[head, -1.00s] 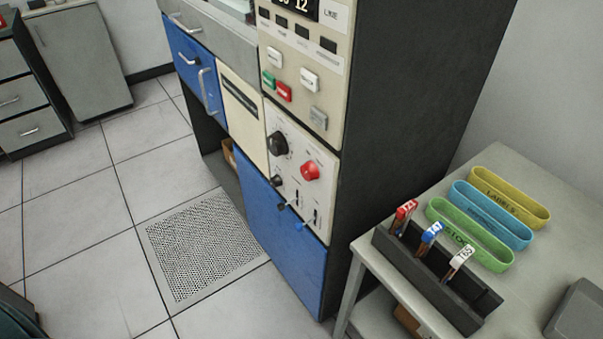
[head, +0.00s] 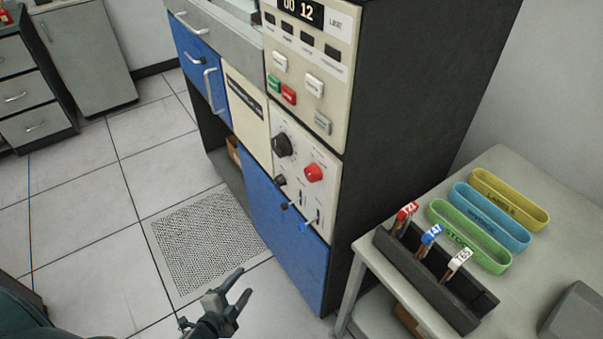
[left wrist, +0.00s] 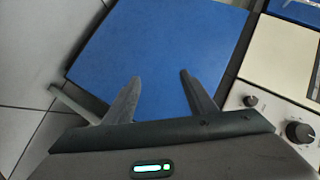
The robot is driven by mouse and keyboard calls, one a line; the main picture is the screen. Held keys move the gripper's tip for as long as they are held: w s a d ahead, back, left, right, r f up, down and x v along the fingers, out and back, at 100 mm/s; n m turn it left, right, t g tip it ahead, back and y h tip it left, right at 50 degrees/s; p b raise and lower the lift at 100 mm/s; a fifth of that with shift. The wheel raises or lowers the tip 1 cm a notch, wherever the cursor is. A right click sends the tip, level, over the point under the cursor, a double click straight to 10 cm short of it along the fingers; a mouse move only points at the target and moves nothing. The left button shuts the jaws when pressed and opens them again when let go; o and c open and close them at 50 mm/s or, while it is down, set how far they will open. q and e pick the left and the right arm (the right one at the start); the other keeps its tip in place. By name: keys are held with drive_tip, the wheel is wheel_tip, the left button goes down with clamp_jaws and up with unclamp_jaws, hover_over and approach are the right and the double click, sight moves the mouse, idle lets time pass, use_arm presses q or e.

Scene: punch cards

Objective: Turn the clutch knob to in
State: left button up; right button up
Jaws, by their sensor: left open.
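The cream control panel (head: 302,165) on the cabinet front carries a large black knob (head: 282,145), a red knob (head: 314,172) and a small black knob (head: 280,180). Their labels are too small to read, so I cannot tell which is the clutch knob. My left gripper (head: 243,284) is open and empty, below and left of the panel, apart from it. In the left wrist view its fingers (left wrist: 158,80) spread before the blue cabinet panel (left wrist: 160,45). A small black knob (left wrist: 250,100) and a larger black knob (left wrist: 299,131) show at the right there. My right gripper is out of view.
Black and blue levers (head: 305,226) stick out below the knobs. A table at the right holds a dark rack (head: 430,285) with several tagged items and green, blue and yellow trays (head: 495,198).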

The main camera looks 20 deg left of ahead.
sight(308, 177)
use_arm(q)
drive_tip(key=w+a+r+m+t+h+p, duration=0.1)
drive_tip(key=w+r+m+t, duration=0.1)
drive_tip(key=r+m, duration=0.5)
drive_tip(key=w+a+r+m+t+h+p, duration=0.1)
drive_tip(key=w+r+m+h, duration=0.1)
drive_tip(key=r, duration=0.8)
drive_tip(key=s+d+r+m+g+h+p, duration=0.1)
drive_tip(key=s+d+r+m+h, duration=0.1)
drive_tip(key=r+m, duration=0.8)
drive_tip(key=s+d+r+m+h, duration=0.2)
drive_tip(key=r+m+h, duration=0.3)
drive_tip(key=r+m, duration=0.5)
drive_tip(key=shift+s+d+m+g+h+p, duration=0.15)
drive_tip(key=shift+d+m+g+h+p, duration=0.2)
drive_tip(key=shift+d+m, duration=0.4)
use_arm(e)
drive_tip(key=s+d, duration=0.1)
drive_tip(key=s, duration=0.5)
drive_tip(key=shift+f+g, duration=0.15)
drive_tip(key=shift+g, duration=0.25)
use_arm(q)
drive_tip(key=shift+d, duration=0.15)
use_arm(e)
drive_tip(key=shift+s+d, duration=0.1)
